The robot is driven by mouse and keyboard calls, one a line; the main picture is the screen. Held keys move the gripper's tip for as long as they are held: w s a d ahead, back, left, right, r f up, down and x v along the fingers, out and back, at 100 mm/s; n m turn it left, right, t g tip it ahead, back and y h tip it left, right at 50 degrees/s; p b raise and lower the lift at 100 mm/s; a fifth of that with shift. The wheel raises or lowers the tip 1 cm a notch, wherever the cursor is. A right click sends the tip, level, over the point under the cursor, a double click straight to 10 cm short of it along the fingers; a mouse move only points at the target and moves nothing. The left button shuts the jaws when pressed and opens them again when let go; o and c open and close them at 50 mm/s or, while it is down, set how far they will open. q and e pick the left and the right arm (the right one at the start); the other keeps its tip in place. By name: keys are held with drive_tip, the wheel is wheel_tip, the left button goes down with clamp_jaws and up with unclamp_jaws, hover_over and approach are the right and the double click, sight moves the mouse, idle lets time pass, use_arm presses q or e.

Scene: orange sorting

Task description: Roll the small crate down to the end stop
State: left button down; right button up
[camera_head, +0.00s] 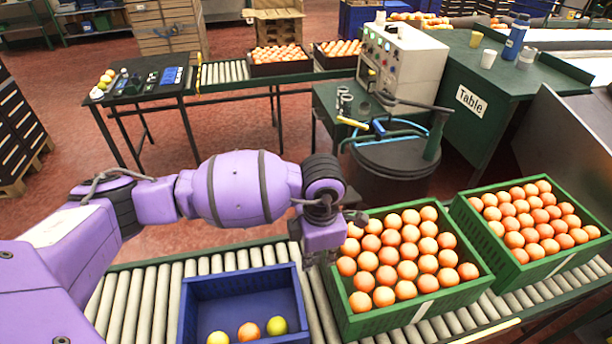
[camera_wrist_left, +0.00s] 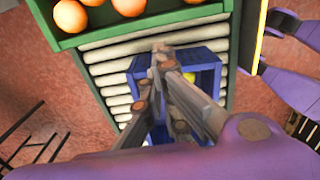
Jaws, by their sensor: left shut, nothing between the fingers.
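The small blue crate (camera_head: 243,285) sits on the roller conveyor (camera_head: 150,300) at the bottom of the head view, with three fruits (camera_head: 249,331) in its near part. It also shows in the left wrist view (camera_wrist_left: 207,58), partly hidden behind my fingers. My left gripper (camera_head: 322,262) points down near the gap between the blue crate and the green crate to its right. Its fingers are shut and empty in the left wrist view (camera_wrist_left: 163,56). I cannot tell whether they touch the crate. I cannot make out an end stop. My right gripper is not in view.
A green crate of oranges (camera_head: 343,325) stands on the rollers right of the blue crate. A second green crate (camera_head: 517,271) stands farther right. Bare rollers lie left of the blue crate. Behind are a control box (camera_head: 410,62) and a dark round bin (camera_head: 395,160).

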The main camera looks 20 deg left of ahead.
use_arm(q)
wheel_tip(320, 180, down, 16)
drive_tip(key=shift+d+r+b, duration=0.1)
drive_tip(key=shift+r+b, duration=0.15)
drive_tip(key=shift+b, duration=0.05)
drive_tip(key=shift+f, duration=0.55)
